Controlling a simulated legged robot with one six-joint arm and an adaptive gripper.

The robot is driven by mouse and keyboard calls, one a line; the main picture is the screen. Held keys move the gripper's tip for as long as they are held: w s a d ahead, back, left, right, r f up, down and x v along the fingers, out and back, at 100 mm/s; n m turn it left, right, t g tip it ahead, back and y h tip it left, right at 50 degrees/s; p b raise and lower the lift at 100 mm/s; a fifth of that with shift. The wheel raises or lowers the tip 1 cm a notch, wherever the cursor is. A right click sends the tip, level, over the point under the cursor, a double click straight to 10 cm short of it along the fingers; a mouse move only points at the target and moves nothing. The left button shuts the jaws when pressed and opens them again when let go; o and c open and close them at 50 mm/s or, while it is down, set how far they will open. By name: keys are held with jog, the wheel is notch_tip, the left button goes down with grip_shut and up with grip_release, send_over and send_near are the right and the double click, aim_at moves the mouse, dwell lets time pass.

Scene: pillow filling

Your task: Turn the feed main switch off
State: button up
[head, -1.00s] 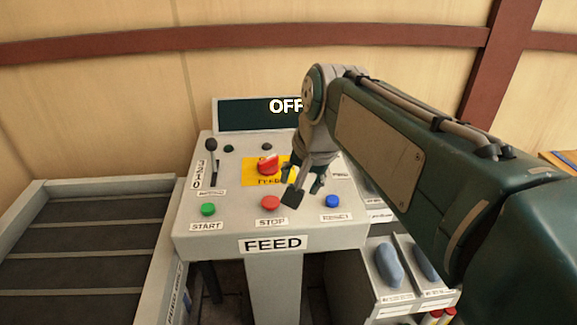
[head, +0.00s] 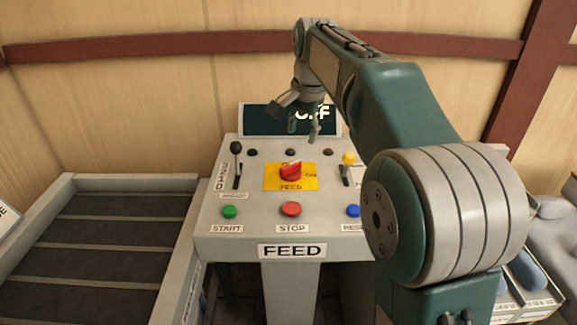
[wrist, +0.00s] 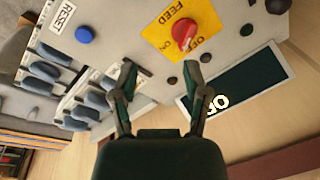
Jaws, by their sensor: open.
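The feed main switch is a red rotary knob (head: 290,172) on a yellow plate (head: 270,185) labelled FEED, in the middle of the grey panel. It also shows in the wrist view (wrist: 184,34), with ON and OFF marks beside it. I cannot tell exactly which mark the knob points to. The dark display (head: 262,118) behind the panel shows OFF, partly hidden by my gripper in the head view. My gripper (head: 299,120) is open and empty, raised above the back of the panel in front of the display, apart from the knob.
Green START (head: 229,211), red STOP (head: 290,209) and blue (head: 353,210) buttons line the panel's front. A black lever (head: 236,165) stands left of the knob and a yellow-tipped lever (head: 349,165) right. A conveyor (head: 90,240) lies left. My arm covers the right side.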

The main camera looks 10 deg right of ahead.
aim_at(289, 164)
jog(key=w+f+m+g, duration=0.25)
jog(key=w+f, duration=0.45)
jog(key=w, duration=0.4)
jog(key=shift+m+t+h, duration=0.25)
jog(key=shift+m+h, duration=0.05)
jog(key=shift+m, duration=0.05)
jog(key=f, duration=1)
jog(key=shift+a+f, duration=0.2)
jog(key=shift+a, duration=0.1)
grip_shut()
